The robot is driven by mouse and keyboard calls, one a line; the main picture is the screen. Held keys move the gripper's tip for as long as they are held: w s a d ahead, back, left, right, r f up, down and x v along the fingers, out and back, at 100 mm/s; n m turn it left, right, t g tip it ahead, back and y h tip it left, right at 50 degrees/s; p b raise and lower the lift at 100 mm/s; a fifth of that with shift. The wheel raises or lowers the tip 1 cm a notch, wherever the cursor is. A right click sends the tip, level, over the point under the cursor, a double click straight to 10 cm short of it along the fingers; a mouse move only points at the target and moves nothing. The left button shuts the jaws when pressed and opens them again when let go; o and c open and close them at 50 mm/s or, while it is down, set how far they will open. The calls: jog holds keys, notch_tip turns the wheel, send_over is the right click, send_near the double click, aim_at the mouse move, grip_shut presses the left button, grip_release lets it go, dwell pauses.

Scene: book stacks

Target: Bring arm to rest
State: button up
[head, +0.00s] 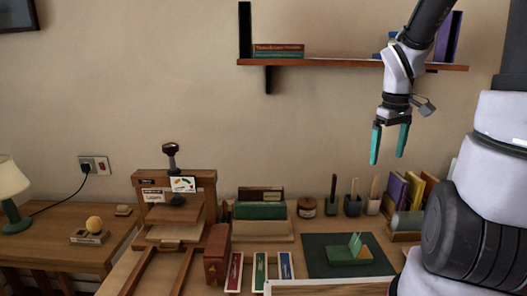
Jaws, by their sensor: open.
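My gripper (390,143) hangs from my arm at the upper right in the head view. Its two teal fingers point down and stand apart, with nothing between them. It is in front of the wall, below the wall shelf (340,63) and well above the workbench. It touches nothing that I can see.
The shelf holds lying books (279,50) at left and upright books at right, partly behind my arm. Below stand a wooden press (175,185), a dark green mat (318,262) with a green item on it, tool cups (353,205) and upright books (397,190). A lamp (12,182) stands far left.

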jog(key=s+a+r+m+t+y, duration=0.1)
jog(key=s+a+r+m+t, duration=0.2)
jog(key=r, duration=0.4)
jog(key=s+a+r+m+t+y, duration=0.1)
jog(key=s+a+r+m+t, duration=0.1)
jog(key=s+a+r+m, duration=0.3)
notch_tip(320, 180, up, 3)
jog(key=shift+s+r+t+y, duration=0.15)
jog(key=shift+s+t+y, duration=0.25)
jog(key=shift+s, duration=0.7)
jog(key=shift+d, duration=0.1)
jog(key=n+g+h, duration=0.7)
jog(key=n+h, duration=0.1)
jog(key=n, duration=0.8)
send_over(358, 239)
jog(key=s+a, duration=0.1)
notch_tip(358, 239, down, 26)
notch_tip(358, 239, down, 19)
jog(key=w+n+h, duration=0.1)
jog(key=n, duration=0.5)
jog(key=shift+a, duration=0.25)
jog(key=shift+f, duration=1)
